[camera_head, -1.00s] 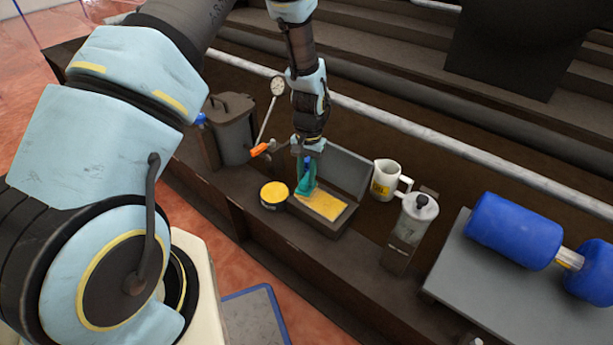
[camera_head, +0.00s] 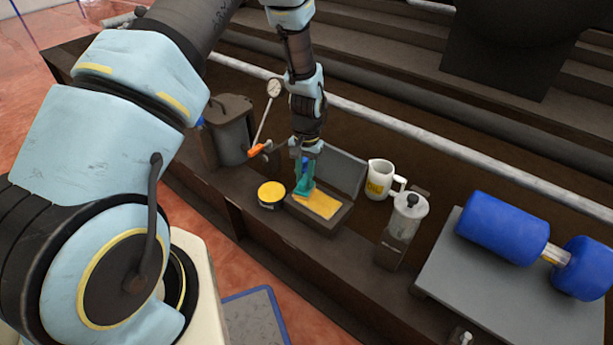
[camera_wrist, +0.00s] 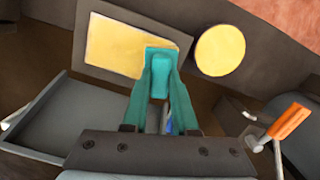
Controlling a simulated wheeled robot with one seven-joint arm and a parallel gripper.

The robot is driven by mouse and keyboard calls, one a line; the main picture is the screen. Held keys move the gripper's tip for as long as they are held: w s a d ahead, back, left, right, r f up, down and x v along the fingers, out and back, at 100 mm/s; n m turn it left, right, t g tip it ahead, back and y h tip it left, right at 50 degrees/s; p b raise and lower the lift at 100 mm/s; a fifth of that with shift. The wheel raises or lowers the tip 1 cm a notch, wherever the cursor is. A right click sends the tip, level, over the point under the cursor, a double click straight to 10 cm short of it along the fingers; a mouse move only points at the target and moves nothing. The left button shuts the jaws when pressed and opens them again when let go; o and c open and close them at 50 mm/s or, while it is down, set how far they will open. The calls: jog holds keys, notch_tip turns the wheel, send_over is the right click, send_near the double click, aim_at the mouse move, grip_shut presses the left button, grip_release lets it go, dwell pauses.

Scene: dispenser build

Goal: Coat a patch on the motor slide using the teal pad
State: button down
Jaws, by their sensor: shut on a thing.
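My gripper (camera_head: 304,178) is shut on the teal pad (camera_wrist: 160,68), which sits between its fingers in the wrist view. The pad is over the left end of a yellow surface (camera_head: 323,206) in an open dark case (camera_head: 316,221). It looks low against that surface, but I cannot tell whether it touches. The yellow surface also shows in the wrist view (camera_wrist: 115,45). At the right, a grey plate (camera_head: 490,282) carries a blue two-cylinder body (camera_head: 503,226) with a metal neck. No part is labelled as the motor slide.
A round tin with a yellow top (camera_head: 271,192) stands left of the case. A white mug (camera_head: 380,179) and a clear-topped dispenser (camera_head: 408,218) stand to its right. A grey can (camera_head: 232,128) and an orange-handled gauge tool (camera_head: 261,148) are at the left. A rail (camera_head: 420,141) runs behind.

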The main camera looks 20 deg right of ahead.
jog(key=shift+w+a, duration=0.2)
jog(key=shift+w, duration=0.1)
jog(key=shift+r+p, duration=2.85)
jog(key=shift+r, duration=1.15)
